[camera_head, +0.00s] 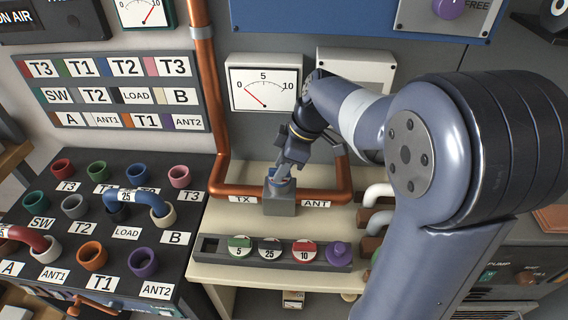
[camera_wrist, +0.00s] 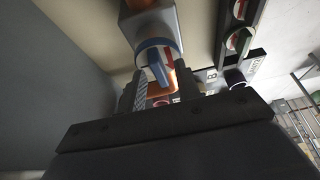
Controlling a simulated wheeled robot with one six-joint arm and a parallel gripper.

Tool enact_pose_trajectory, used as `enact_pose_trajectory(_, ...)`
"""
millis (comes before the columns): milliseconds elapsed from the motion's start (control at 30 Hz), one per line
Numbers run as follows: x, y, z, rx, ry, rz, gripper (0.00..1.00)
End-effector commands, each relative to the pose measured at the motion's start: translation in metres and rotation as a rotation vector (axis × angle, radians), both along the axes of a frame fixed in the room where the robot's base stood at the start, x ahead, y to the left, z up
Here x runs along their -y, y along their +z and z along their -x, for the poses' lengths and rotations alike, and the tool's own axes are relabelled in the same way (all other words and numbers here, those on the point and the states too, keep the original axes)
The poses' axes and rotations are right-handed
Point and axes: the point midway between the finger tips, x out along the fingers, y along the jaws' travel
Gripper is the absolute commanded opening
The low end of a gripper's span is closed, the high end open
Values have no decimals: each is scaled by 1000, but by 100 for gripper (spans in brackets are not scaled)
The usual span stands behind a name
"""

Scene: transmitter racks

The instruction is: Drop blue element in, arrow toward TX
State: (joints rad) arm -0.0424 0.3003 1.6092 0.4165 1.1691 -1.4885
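The blue element (camera_wrist: 152,52) has a round white face with a blue rim, a blue grip bar and a red arrow. In the head view it (camera_head: 281,180) sits at the top of the grey socket block (camera_head: 280,205), between the TX label (camera_head: 243,199) and the ANT label (camera_head: 316,203). My gripper (camera_head: 284,173) is right above it, pointing down. In the wrist view the fingers (camera_wrist: 160,80) stand apart on either side of the grip bar, with gaps visible. I cannot tell exactly how deep the element sits or which label the arrow faces.
A dark rack (camera_head: 272,253) in front holds green, black and red elements and a purple knob; its left slot is empty. Copper pipe (camera_head: 222,120) runs beside the block. A meter (camera_head: 263,83) hangs behind. A bank of coloured jacks (camera_head: 90,225) with patch cables lies left.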

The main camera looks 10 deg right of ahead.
Motion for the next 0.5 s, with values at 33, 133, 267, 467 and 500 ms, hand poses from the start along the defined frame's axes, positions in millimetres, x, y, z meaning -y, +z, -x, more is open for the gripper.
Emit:
enact_pose_trajectory(33,0,1,0,0,0,0,32)
enact_pose_trajectory(133,0,6,0,1,0,0,32)
enact_pose_trajectory(267,9,23,1,5,-3,0,32)
enact_pose_trajectory(467,37,48,6,-1,-8,0,32)
enact_pose_trajectory(500,45,48,8,0,-8,0,32)
